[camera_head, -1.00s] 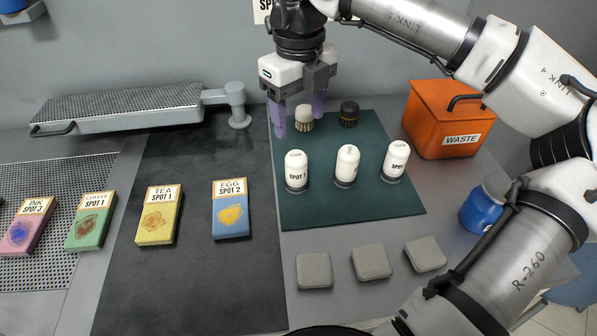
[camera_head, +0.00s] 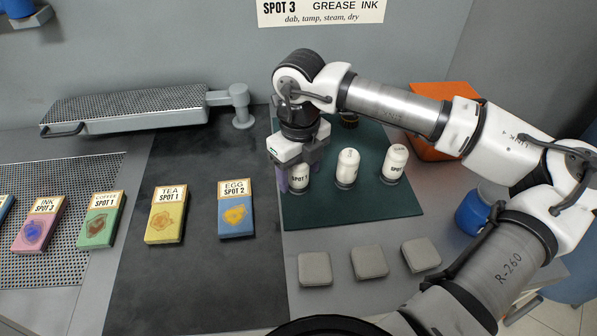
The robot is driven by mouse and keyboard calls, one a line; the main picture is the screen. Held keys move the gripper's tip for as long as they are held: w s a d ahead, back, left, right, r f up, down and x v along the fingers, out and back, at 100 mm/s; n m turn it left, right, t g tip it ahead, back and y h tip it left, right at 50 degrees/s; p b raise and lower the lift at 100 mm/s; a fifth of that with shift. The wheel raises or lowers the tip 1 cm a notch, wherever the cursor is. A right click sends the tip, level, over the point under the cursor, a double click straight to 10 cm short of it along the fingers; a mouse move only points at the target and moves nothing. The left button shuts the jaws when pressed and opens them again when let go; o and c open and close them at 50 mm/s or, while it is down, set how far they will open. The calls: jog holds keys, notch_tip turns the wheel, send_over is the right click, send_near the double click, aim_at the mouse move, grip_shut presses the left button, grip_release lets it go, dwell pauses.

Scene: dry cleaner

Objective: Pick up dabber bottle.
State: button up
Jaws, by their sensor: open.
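Three white dabber bottles stand upright on the dark green mat (camera_head: 330,212). The left bottle (camera_head: 299,182) is labelled SPOT 1, and its top is hidden by my gripper. The middle bottle (camera_head: 347,168) and the right bottle (camera_head: 394,162) stand clear of it. My gripper (camera_head: 297,184) points down over the left bottle with its purple fingers open. One finger shows at the bottle's left side and the other at its right. I cannot tell whether either finger touches it.
Stained cards, including TEA (camera_head: 166,214) and EGG (camera_head: 236,209), lie to the left. Grey pads (camera_head: 369,262) lie in front of the mat. A dark-topped brush (camera_head: 348,121), an orange waste bin (camera_head: 440,92) and a blue container (camera_head: 473,214) are partly hidden by my arm.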

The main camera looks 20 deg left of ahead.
jog(key=c, duration=1)
jog(key=shift+c, duration=0.3)
jog(key=shift+r, duration=0.15)
